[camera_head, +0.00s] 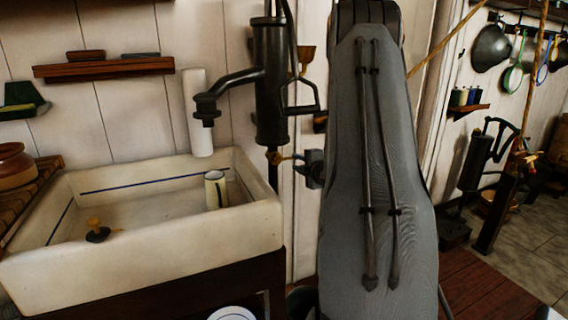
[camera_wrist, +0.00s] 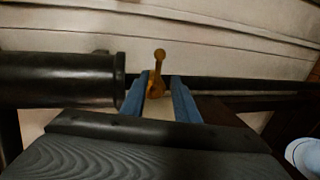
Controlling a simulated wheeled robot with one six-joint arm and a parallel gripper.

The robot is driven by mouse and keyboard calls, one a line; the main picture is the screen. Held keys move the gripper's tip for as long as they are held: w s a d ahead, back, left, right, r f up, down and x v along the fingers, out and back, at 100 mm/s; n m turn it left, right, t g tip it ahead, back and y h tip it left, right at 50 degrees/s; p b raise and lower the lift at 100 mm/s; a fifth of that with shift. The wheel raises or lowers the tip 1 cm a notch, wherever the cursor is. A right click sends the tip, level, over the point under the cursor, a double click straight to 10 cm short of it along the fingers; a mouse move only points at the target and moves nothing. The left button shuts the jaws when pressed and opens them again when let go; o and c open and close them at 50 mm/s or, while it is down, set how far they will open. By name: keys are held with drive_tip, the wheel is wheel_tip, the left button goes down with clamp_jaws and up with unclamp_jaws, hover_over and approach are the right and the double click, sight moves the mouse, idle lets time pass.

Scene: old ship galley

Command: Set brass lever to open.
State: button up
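The brass lever (camera_head: 283,157) sits on the dark pipe just below the pump body in the head view. In the wrist view the lever (camera_wrist: 157,72) shows a round knob on a short stem, with its base between the fingertips. My gripper (camera_head: 304,163) is just right of the lever, partly hidden by my grey arm. In the wrist view my gripper (camera_wrist: 158,100) has its two blue fingers apart, one on either side of the lever's lower end. I cannot tell whether either finger touches it.
A black hand pump (camera_head: 270,85) stands beside the lever; its body (camera_wrist: 62,80) fills the left of the wrist view. A cream sink (camera_head: 150,250) with a cup (camera_head: 215,190) is at left. A plank wall (camera_head: 120,110) stands behind.

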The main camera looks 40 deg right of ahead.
sight(291, 158)
drive_tip(key=shift+r+p+x, duration=0.2)
drive_tip(key=shift+p+x, duration=0.65)
drive_tip(key=shift+x, duration=3.2)
drive_tip(key=shift+d, duration=0.15)
clamp_jaws()
